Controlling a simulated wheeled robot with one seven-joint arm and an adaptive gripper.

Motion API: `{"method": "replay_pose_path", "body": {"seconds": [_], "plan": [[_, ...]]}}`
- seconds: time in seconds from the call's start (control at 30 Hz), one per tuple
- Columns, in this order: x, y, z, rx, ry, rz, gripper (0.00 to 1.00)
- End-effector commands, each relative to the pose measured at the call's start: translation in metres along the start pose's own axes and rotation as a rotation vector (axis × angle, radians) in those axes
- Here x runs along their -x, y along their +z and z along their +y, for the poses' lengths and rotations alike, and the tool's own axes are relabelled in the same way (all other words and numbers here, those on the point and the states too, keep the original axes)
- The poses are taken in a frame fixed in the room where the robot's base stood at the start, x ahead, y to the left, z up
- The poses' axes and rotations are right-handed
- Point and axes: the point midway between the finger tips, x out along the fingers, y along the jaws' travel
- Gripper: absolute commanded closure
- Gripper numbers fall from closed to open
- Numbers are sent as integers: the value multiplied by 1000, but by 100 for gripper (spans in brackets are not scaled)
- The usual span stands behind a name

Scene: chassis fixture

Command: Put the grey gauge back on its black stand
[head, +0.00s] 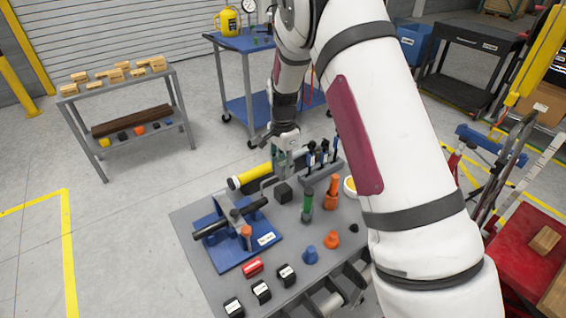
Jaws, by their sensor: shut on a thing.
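My gripper (284,168) points down over the back part of the grey bench, behind a small black block. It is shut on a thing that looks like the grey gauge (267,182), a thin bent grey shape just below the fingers. The gauge is small here and partly hidden by the fingers. The black block (284,193), which looks like the black stand, sits on the bench just in front of the gripper. I cannot tell whether the gauge touches it.
A yellow cylinder (249,177) lies left of the gripper. A tool rack (322,178) stands close right. Green (307,205) and orange (332,192) upright pieces stand front right. A blue fixture (240,250) with a black bar is front left. Bare bench (190,222) lies at the left edge.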

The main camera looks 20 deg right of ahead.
Motion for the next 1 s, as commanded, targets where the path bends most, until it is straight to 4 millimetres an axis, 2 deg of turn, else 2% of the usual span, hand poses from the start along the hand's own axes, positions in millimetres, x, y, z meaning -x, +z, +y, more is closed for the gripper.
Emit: {"method": "replay_pose_path", "body": {"seconds": [0.6, 1.0], "plan": [[-31, 0, -1, 0, -2, 0, 100], [-35, 0, -1, 0, -4, 1, 100]]}}
